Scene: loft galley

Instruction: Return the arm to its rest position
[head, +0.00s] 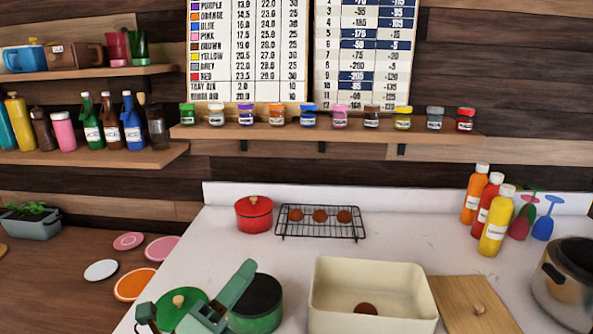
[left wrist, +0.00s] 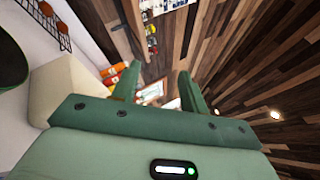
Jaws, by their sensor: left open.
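My left gripper (head: 194,290) is at the bottom of the head view, low and left of centre. Its green fingers are spread, with nothing seen between them. In the head view it overlaps a green lid with a wooden knob (head: 179,300) and the left side of a green pot (head: 262,317); I cannot tell whether it touches either. In the left wrist view the open fingers (left wrist: 157,85) point toward the wall and shelves, with empty air between them. My right gripper is not in view.
A cream bin (head: 321,290) holding a brown round piece (head: 366,309) stands right of the green pot. Behind are a red pot (head: 254,214) and a wire rack (head: 320,234) with three brown rounds. Bottles (head: 496,225) and a steel pot (head: 565,285) stand right. The counter's left-middle is clear.

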